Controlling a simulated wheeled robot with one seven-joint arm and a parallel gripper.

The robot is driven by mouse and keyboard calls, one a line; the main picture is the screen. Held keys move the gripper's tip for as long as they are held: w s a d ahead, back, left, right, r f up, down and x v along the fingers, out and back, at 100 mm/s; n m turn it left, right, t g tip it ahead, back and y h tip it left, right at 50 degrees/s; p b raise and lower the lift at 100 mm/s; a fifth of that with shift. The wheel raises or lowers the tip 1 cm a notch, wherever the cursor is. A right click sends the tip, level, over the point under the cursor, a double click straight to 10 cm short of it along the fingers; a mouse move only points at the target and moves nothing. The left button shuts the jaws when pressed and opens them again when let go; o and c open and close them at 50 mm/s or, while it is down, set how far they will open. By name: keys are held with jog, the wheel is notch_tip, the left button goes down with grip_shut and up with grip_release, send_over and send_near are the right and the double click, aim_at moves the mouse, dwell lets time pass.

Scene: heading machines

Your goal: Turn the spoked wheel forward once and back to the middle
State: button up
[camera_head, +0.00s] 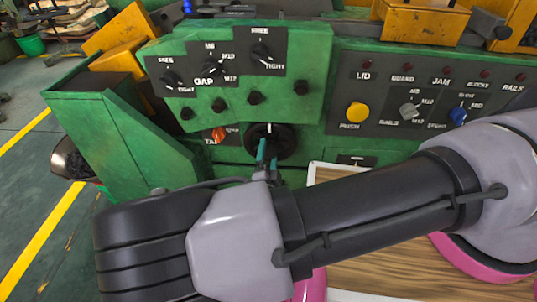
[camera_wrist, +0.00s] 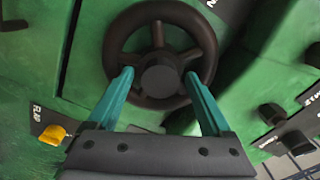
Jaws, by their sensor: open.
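The spoked wheel (camera_wrist: 158,82) is dark, with a round rim, several spokes and a central hub. It fills the upper middle of the wrist view. In the head view the wheel (camera_head: 287,139) sits low on the green machine front, partly hidden by my fingers. My gripper (camera_wrist: 159,75) has two teal fingers spread apart, one on each side of the hub, with the tips over the lower rim area. In the head view my gripper (camera_head: 267,148) points at the wheel. Whether the fingers touch the wheel I cannot tell.
An orange knob (camera_head: 218,134) sits just left of the wheel. Dark knobs (camera_head: 254,98) lie above it. A panel at the right carries a yellow push button (camera_head: 357,112), a grey knob (camera_head: 408,110) and a blue knob (camera_head: 458,115). My arm covers much of the lower foreground.

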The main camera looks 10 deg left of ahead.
jog(key=s+d, duration=0.1)
jog(key=s, duration=0.9)
jog(key=shift+s, duration=0.3)
jog(key=shift+d, duration=0.1)
